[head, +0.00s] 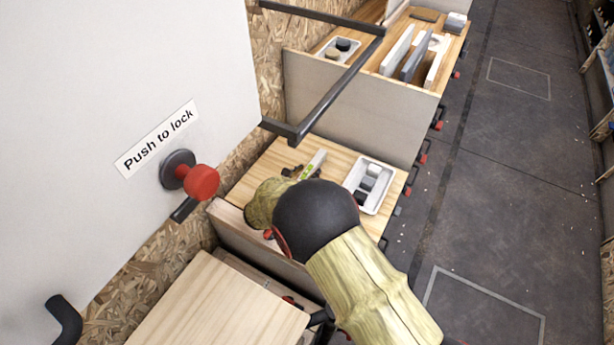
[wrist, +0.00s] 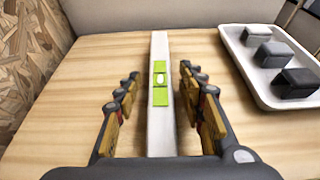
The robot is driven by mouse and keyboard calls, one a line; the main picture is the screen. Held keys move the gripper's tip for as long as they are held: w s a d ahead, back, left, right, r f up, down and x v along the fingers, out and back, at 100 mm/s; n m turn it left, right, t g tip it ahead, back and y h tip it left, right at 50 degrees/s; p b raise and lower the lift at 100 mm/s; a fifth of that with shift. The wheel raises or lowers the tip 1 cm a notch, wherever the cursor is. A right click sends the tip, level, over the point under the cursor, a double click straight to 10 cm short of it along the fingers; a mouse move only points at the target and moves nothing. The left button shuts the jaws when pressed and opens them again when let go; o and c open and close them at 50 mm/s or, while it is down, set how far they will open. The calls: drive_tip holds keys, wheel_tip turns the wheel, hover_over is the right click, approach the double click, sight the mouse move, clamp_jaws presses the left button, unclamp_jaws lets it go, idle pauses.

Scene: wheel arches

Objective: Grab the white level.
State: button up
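The white level (wrist: 159,112), a long white bar with a green vial section, lies on a light wooden surface. In the wrist view it runs lengthwise between the two fingers of my gripper (wrist: 160,90). The fingers are apart, with a gap on each side of the level, and do not touch it. In the head view the level (head: 314,163) shows just beyond my gripper (head: 297,173), and my arm hides part of the gripper and the surface.
A white tray (wrist: 232,50) with dark and grey blocks stands to the right of the level. A chipboard wall (wrist: 30,60) is on the left. Farther back, a wooden-topped unit (head: 360,58) holds upright panels. A dark metal frame (head: 335,92) juts out above the surface.

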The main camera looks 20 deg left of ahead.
clamp_jaws()
idle(0.3)
drive_tip(key=shift+r, duration=0.15)
